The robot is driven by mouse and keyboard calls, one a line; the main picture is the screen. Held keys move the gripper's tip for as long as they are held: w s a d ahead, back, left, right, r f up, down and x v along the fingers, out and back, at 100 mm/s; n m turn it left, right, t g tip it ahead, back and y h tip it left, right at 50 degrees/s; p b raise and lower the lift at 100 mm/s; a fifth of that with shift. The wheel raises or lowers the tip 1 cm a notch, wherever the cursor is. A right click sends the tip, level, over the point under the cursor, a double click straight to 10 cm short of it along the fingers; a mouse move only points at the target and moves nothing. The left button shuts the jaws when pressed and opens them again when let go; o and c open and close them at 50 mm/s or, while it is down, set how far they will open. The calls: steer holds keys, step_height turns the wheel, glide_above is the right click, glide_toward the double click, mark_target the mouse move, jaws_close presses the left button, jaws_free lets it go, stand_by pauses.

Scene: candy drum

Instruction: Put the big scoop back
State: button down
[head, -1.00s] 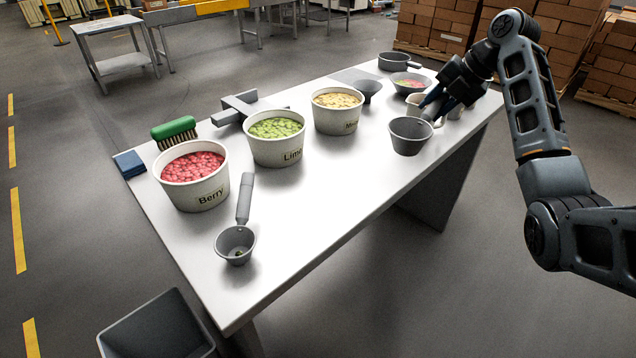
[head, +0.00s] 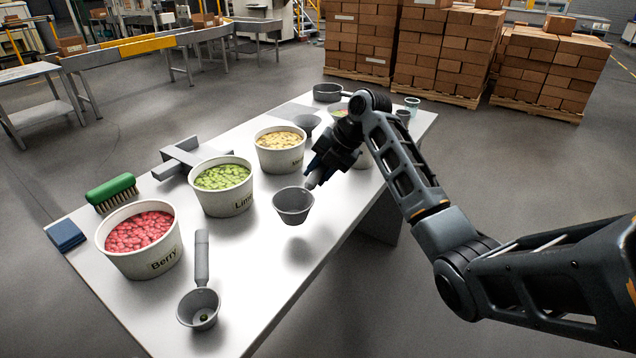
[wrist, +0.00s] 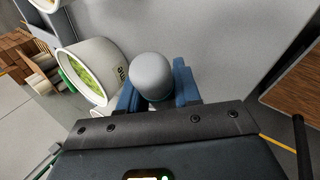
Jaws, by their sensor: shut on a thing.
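The big scoop, a grey cup (head: 293,206) with a grey handle, is in my gripper (head: 318,176). My gripper is shut on the handle, and the cup hangs above the table, to the right of the Lime tub (head: 222,195). In the wrist view the rounded handle end (wrist: 152,74) sits between the blue fingers. The cup is hidden there.
A third tub (head: 280,158) holds yellow candy. A grey cross-shaped holder (head: 182,158) stands behind the Lime tub. A green brush (head: 111,190) and blue cloth (head: 65,235) lie at the left edge. Bowls and cups stand at the far end. The table (head: 265,285) is clear at front right.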

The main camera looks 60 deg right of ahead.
steer(key=shift+f+p, duration=0.4)
steer(key=shift+f, duration=1.7)
steer(key=c, duration=0.8)
jaws_free()
steer(key=b+v, duration=0.1)
steer(key=v, duration=1.1)
